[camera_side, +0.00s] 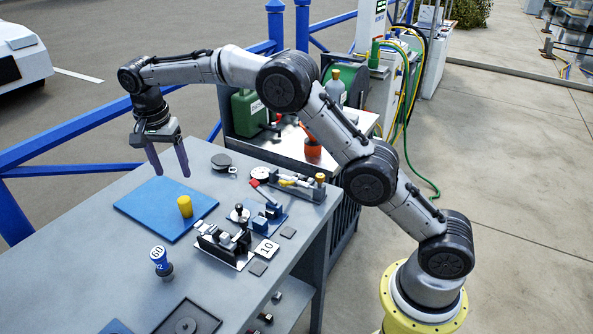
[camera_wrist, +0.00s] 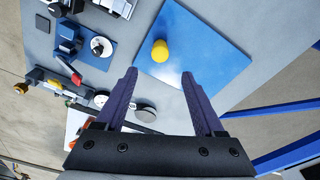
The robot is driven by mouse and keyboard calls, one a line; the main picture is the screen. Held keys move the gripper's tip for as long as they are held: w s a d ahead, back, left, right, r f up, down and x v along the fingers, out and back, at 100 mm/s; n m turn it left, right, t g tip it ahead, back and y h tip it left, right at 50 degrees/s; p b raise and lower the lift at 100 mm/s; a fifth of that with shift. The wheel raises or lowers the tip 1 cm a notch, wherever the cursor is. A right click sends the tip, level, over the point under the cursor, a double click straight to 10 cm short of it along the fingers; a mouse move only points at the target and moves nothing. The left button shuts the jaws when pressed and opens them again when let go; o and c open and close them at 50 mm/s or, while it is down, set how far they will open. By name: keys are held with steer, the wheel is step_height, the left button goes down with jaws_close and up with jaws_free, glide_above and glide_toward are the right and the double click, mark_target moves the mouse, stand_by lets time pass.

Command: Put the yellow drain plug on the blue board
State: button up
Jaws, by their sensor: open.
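The yellow drain plug (camera_side: 185,206) stands upright on the blue board (camera_side: 150,206), near the board's right edge in the side view. In the wrist view the yellow drain plug (camera_wrist: 159,50) is on the blue board (camera_wrist: 205,52), ahead of the fingertips. My gripper (camera_side: 168,172) is open and empty, above the far part of the board. In the wrist view my gripper (camera_wrist: 158,72) shows its two purple fingers spread apart, with nothing between them.
A blue-and-white knob marked 60 (camera_side: 160,262) stands in front. Blue railing (camera_side: 60,140) runs behind the grey table.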

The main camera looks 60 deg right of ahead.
steer(key=s+d+r+n+t, duration=0.1)
steer(key=s+d+r+n, duration=0.2)
steer(key=s+r, duration=0.5)
steer(key=s+d+r+n+t, duration=0.1)
steer(key=s+d+r+n, duration=0.3)
steer(key=s, duration=0.6)
steer(key=s+f+n+t, duration=0.1)
steer(key=s+f+n, duration=0.1)
steer(key=s, duration=0.9)
steer(key=s+f+n+t+y, duration=0.1)
steer(key=s+f+n+t, duration=0.1)
steer(key=s, duration=1)
steer(key=shift+d+f+n, duration=0.4)
steer(key=shift+f+n, duration=0.3)
steer(key=shift+n, duration=0.3)
